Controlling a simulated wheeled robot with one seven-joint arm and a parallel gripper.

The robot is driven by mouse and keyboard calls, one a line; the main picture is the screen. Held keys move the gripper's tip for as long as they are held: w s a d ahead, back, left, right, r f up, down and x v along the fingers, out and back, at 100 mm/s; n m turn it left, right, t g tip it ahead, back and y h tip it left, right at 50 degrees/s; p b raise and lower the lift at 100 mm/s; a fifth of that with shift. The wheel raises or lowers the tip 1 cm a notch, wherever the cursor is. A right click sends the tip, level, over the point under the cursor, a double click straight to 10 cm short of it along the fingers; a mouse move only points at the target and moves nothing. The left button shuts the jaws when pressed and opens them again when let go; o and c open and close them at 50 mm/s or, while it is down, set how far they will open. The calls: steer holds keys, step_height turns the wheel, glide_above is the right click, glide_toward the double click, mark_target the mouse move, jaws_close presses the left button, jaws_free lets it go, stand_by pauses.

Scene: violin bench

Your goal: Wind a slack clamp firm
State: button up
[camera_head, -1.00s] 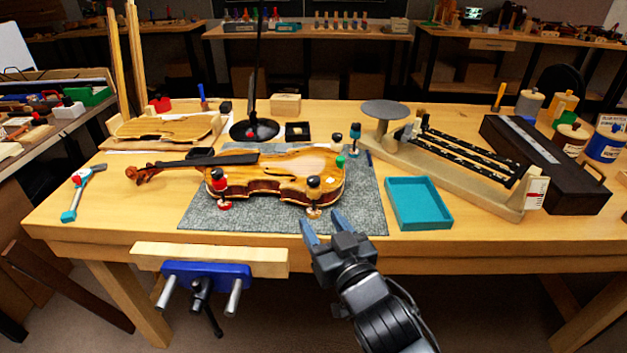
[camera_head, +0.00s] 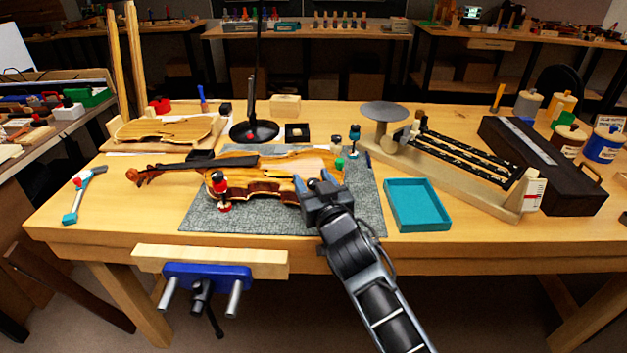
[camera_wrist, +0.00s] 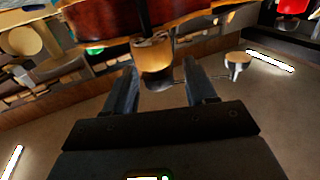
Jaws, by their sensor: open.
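The violin (camera_head: 300,166) lies on a grey mat (camera_head: 197,222) with small spool clamps around its body. A red-topped clamp (camera_head: 218,184) is on the near left edge, and a green-topped clamp (camera_head: 339,164) is at the right end. My gripper (camera_head: 312,180) is open at the violin's near right edge and hides the dark-topped clamp there. In the wrist view, a clamp with a dark rod and a wooden spool (camera_wrist: 153,56) stands between and just beyond the open fingers (camera_wrist: 160,76), beside the red-brown violin rib (camera_wrist: 105,18). Finger contact is not visible.
A teal tray (camera_head: 418,204) lies right of the mat. A long wooden fixture with black rails (camera_head: 460,157) and a dark case (camera_head: 545,160) stand farther right. A lamp base (camera_head: 254,131) is behind the violin. A blue vise (camera_head: 207,276) is on the bench front.

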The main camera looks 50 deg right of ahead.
steer(key=shift+c, duration=0.2)
steer(key=c, duration=0.9)
steer(key=shift+c, duration=0.2)
